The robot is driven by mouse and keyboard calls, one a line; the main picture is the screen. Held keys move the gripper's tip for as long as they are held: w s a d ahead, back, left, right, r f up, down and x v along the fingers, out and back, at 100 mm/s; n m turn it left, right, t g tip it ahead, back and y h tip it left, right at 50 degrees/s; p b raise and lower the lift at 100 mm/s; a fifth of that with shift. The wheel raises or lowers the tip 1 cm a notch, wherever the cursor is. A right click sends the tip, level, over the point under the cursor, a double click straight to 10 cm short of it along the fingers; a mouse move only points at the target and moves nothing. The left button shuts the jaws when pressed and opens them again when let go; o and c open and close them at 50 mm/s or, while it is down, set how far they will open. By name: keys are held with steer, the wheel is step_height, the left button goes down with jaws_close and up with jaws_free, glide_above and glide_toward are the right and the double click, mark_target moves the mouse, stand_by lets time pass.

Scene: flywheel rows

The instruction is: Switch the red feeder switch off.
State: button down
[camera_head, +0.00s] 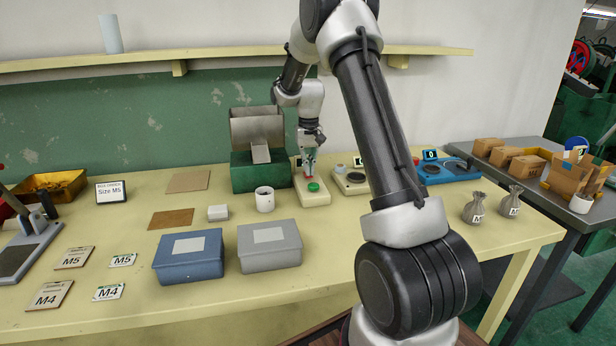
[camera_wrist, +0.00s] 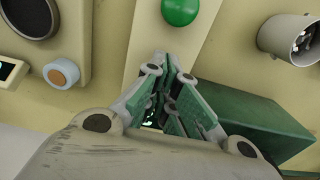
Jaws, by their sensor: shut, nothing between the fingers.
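The cream switch panel (camera_head: 316,198) stands on the table just right of the green feeder box (camera_head: 256,178). A green button (camera_head: 313,187) is on its near part, and it also shows in the wrist view (camera_wrist: 180,10). A small bit of red shows at my fingertips in the head view, at the far part of the panel. The red switch is mostly hidden by my gripper, and its position cannot be told. My gripper (camera_head: 310,168) is shut and empty, pointing down at the panel. Its closed fingers (camera_wrist: 163,90) cover the panel's far part in the wrist view. Contact cannot be told.
A white cup (camera_head: 265,199) stands at the near left of the panel. A scale (camera_head: 350,180) is close on its right. Blue (camera_head: 190,258) and grey (camera_head: 270,247) lidded boxes stand nearer. Two grey sacks (camera_head: 475,210) are at the right.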

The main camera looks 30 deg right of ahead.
steer(key=shift+f, duration=0.7)
stand_by(0.3)
steer(key=shift+r, duration=3.5)
